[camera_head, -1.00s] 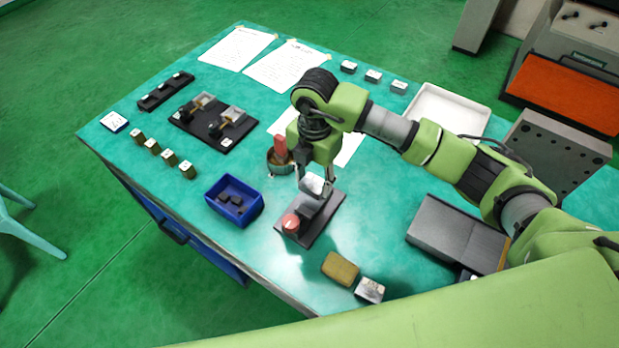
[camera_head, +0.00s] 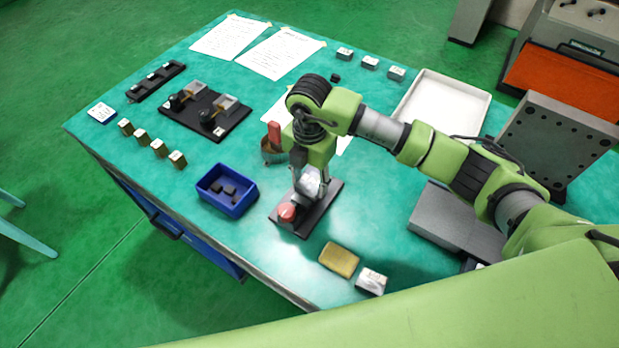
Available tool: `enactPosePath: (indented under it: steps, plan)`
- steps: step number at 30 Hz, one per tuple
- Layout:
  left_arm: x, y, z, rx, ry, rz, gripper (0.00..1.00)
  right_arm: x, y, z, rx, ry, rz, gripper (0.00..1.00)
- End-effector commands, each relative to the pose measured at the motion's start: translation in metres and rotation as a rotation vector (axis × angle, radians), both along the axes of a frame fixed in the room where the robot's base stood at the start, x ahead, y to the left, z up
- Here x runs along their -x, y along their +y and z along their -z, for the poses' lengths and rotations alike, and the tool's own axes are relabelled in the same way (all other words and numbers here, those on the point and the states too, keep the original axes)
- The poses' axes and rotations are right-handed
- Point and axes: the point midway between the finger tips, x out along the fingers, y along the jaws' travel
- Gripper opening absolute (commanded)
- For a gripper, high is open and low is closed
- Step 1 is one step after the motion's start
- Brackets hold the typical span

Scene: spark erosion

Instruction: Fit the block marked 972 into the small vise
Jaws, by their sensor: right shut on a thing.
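My right gripper (camera_head: 309,180) points down over the small vise and is shut on a pale metal block (camera_head: 309,187). The small vise has a dark base (camera_head: 325,207) and a red round knob (camera_head: 287,211) at its near end. The block is at the vise, just behind the knob; whether it touches the jaws or sits between them I cannot tell. The fingers and the block hide much of the vise's middle. The number on the held block cannot be read. My left gripper is not in view.
Close by are a blue bin (camera_head: 227,192) with dark pieces, a tan block (camera_head: 339,260), a marked metal block (camera_head: 371,281) and a round container with a red item (camera_head: 274,140). A grey slab (camera_head: 455,220) lies right.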

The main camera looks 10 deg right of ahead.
Motion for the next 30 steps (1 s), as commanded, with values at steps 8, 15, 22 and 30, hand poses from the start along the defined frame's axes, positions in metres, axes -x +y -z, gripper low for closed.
enactPosePath:
  steps: [8,15,22,30]
  plan:
    - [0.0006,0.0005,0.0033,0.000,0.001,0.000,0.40,-0.0011,0.0002,0.0028,-0.001,-0.003,0.000,0.03]
    - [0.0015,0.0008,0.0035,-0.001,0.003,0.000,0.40,-0.0010,0.0001,0.0029,-0.001,-0.003,0.000,0.03]
    - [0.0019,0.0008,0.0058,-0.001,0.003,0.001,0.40,-0.0010,0.0001,0.0056,-0.001,-0.003,0.000,0.03]
    - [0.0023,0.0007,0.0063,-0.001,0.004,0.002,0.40,-0.0008,0.0001,0.0065,-0.001,-0.002,0.000,0.61]
